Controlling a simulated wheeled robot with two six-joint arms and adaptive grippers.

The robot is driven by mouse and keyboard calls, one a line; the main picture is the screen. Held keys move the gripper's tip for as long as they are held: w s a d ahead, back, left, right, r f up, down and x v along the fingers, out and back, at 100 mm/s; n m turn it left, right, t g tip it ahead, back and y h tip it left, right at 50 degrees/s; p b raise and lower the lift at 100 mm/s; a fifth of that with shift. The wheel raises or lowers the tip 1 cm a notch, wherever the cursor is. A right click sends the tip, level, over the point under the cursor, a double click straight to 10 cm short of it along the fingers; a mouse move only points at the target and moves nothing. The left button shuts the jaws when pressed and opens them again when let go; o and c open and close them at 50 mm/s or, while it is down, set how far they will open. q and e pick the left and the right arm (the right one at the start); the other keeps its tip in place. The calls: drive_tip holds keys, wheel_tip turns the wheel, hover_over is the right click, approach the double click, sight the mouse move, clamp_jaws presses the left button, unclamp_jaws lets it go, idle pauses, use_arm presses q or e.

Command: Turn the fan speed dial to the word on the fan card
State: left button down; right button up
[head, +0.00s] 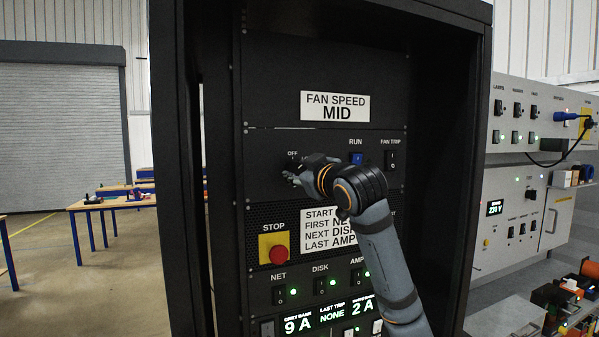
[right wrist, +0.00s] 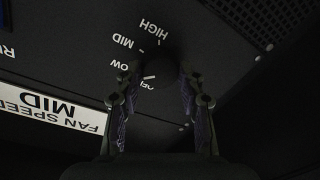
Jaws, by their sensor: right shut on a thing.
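The fan card (head: 335,106) on the rack's upper panel reads "FAN SPEED MID". It also shows upside down in the right wrist view (right wrist: 55,108). The dark fan speed dial (right wrist: 162,72) has the words OFF, LOW, MID and HIGH around it. A short white mark shows by the OFF and LOW side; I cannot tell surely whether it is the pointer or a tick. My right gripper (head: 294,171) is shut on the dial, one finger on each side in the right wrist view (right wrist: 158,90). In the head view the gripper hides most of the dial. My left gripper is not in view.
Below are a red STOP button (head: 278,254), a text card (head: 318,236) partly behind my arm, and several switches with green lights. The rack's frame (head: 185,170) stands at the left.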

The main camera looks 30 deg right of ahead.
drive_tip(key=shift+f+m+b, duration=0.2)
drive_tip(key=shift+m+b, duration=0.9)
drive_tip(key=shift+m, duration=0.4)
drive_tip(key=m+b, duration=0.2)
drive_tip(key=m, duration=0.2)
drive_tip(key=shift+t+b, duration=0.3)
drive_tip(key=shift+b, duration=0.05)
drive_tip(key=shift+m+h+b, duration=0.4)
drive_tip(key=shift+m+b, duration=0.4)
drive_tip(key=shift+m, duration=0.7)
drive_tip(key=shift+r, duration=0.1)
drive_tip(key=o, duration=1.2)
